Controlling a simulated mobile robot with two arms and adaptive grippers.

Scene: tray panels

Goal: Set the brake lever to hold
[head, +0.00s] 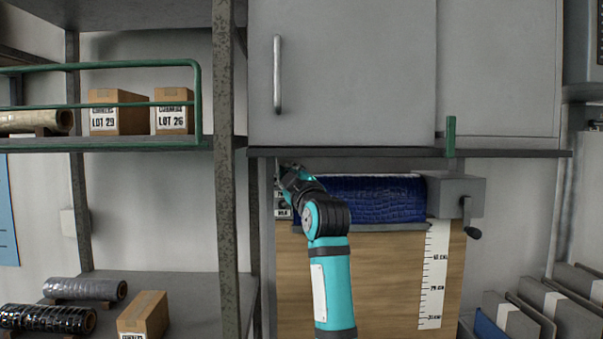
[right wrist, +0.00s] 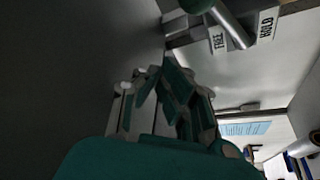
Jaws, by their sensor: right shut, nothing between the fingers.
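The brake lever (right wrist: 232,25) shows in the right wrist view as a grey metal bar with a dark green knob (right wrist: 194,5) at the top edge. A FREE label (right wrist: 218,39) and a HOLD label (right wrist: 267,23) stand on either side of the bar's lower end. I cannot tell which setting it is at. My right gripper (right wrist: 168,68) is shut and empty, below and left of the knob, apart from it. In the head view my right gripper (head: 284,173) is at the left end of the blue roll (head: 372,198), hiding the lever there. My left gripper is not in view.
The grey cabinet (head: 340,75) and its bottom ledge (head: 400,153) are just above my right gripper. A rusty shelf post (head: 226,180) stands to its left. A crank (head: 470,220) is at the roll's right end. A measuring strip (head: 434,275) hangs below.

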